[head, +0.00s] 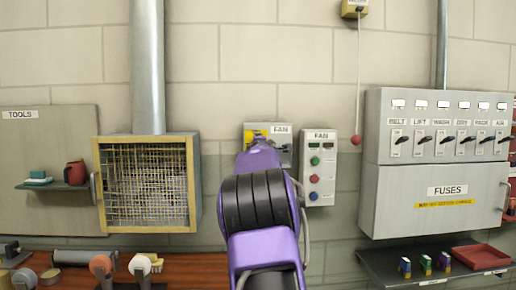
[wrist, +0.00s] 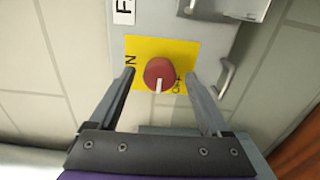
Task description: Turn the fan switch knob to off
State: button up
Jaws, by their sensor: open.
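The fan switch knob (wrist: 158,70) is red and round with a white pointer mark, on a yellow plate (wrist: 185,50). In the wrist view its pointer is toward the bottom of the picture, near the OFF lettering; an N shows at the plate's left. My gripper (wrist: 160,76) is open, one finger to each side of the knob in the picture, with gaps on both sides. How far the fingertips reach along the knob is unclear. In the head view the fan switch box (head: 285,155) is partly hidden behind my purple arm, and the knob is hidden.
A metal handle (wrist: 226,78) juts out right of the plate. A FAN button box (head: 319,168) with green and red buttons is right of the switch box. A caged fan (head: 195,185) stands left. A pull cord (head: 356,138) hangs further right, beside the fuse cabinet (head: 430,205).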

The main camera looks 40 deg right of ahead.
jog(key=b+v, duration=0.8)
jog(key=v, duration=0.9)
jog(key=shift+s, duration=0.2)
jog(key=shift+a, duration=0.1)
